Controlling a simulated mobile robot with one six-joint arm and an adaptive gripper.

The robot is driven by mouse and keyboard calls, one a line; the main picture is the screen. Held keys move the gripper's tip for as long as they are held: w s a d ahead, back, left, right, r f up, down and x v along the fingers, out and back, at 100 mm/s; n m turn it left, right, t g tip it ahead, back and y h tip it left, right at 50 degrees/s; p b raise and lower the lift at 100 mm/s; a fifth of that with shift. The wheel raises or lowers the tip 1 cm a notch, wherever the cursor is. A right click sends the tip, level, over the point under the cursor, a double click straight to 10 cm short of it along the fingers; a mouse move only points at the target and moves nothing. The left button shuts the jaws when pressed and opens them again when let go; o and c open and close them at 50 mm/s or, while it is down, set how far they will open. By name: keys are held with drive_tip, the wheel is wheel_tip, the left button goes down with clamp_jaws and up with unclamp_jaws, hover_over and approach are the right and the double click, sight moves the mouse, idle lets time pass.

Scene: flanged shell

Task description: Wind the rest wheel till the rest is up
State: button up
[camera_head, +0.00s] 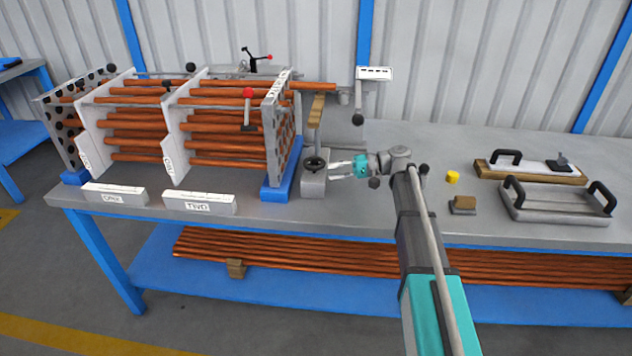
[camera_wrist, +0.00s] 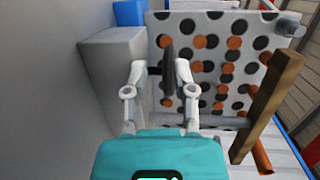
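The rest wheel (camera_head: 314,164) is a small black handwheel on a grey block (camera_head: 313,185). The wheel shows nearly edge-on in the wrist view (camera_wrist: 169,65). The rest is a post with a wooden top (camera_head: 317,108) rising behind the block; its wood shows at right in the wrist view (camera_wrist: 266,105). My gripper (camera_head: 333,170) is just right of the wheel. In the wrist view, its fingers (camera_wrist: 160,72) are apart, with the wheel's rim between their tips. The right fingertip looks close to the rim; contact cannot be told.
A drilled tube sheet (camera_wrist: 215,55) stands beyond the wheel, with a blue support (camera_head: 283,175) under it. A copper tube (camera_head: 315,86) sticks out above the rest.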

sight(310, 165)
drive_tip(key=shift+w+r+g+y+b, duration=0.15)
drive_tip(key=shift+w+g+y+b, duration=0.15)
drive_tip(key=shift+w+y+b, duration=0.55)
drive_tip(key=shift+w+h, duration=0.15)
drive_tip(key=shift+h, duration=0.1)
drive_tip(key=shift+s+a, duration=0.25)
drive_tip(key=shift+a, duration=0.95)
drive_tip(key=shift+s+a, duration=0.2)
drive_tip(key=shift+a, duration=1.05)
drive_tip(key=shift+s+a, duration=0.25)
drive_tip(key=shift+a, duration=0.95)
